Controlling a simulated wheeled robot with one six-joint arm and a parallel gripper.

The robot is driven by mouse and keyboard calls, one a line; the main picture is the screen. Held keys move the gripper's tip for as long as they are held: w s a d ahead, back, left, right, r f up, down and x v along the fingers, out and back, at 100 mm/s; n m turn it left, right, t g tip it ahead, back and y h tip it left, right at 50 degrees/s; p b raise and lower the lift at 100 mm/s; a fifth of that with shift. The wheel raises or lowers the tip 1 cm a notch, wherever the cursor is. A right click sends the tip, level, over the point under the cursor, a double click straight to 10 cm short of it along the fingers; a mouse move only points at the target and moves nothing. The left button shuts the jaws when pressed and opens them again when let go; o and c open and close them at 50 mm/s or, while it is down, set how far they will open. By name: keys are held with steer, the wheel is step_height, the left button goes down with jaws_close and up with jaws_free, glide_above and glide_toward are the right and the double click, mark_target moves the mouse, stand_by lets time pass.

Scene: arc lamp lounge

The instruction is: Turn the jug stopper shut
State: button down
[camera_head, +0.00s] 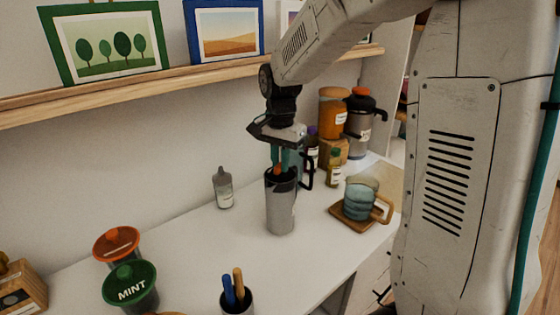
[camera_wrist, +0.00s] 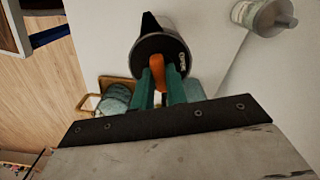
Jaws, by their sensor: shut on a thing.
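The grey jug (camera_head: 281,207) stands upright on the white counter in the head view, with a dark top and a black handle on its right side. In the wrist view the jug's dark lid (camera_wrist: 172,43) shows from above, with a dark spout at its far edge. An orange stopper (camera_wrist: 157,72) sits on the lid; a bit of it shows in the head view. My gripper (camera_head: 280,168) points down over the jug. Its two green fingers are shut on the orange stopper, one on each side. The fingers partly hide the stopper and the lid.
A wooden tray (camera_head: 340,217) with stacked blue-green cups is right of the jug. A grey bottle (camera_head: 223,188) stands to its left. Bottles and an orange-topped dark jug (camera_head: 361,125) crowd behind. Mint-labelled (camera_head: 131,283) and orange-lidded (camera_head: 116,245) jars stand front left.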

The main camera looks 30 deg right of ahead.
steer(key=c, duration=1.4)
jaws_free()
step_height(320, 180, up, 8)
steer(key=shift+f, duration=0.1)
steer(key=s+a+n, duration=0.2)
steer(key=s+n, duration=0.3)
steer(key=s, duration=0.9)
steer(key=s+a+f+n+t, duration=0.1)
steer(key=s+n, duration=0.5)
steer(key=s, duration=0.8)
steer(key=shift+s+a+n, duration=0.15)
steer(key=shift+a+n, duration=0.15)
steer(key=shift+a, duration=0.6)
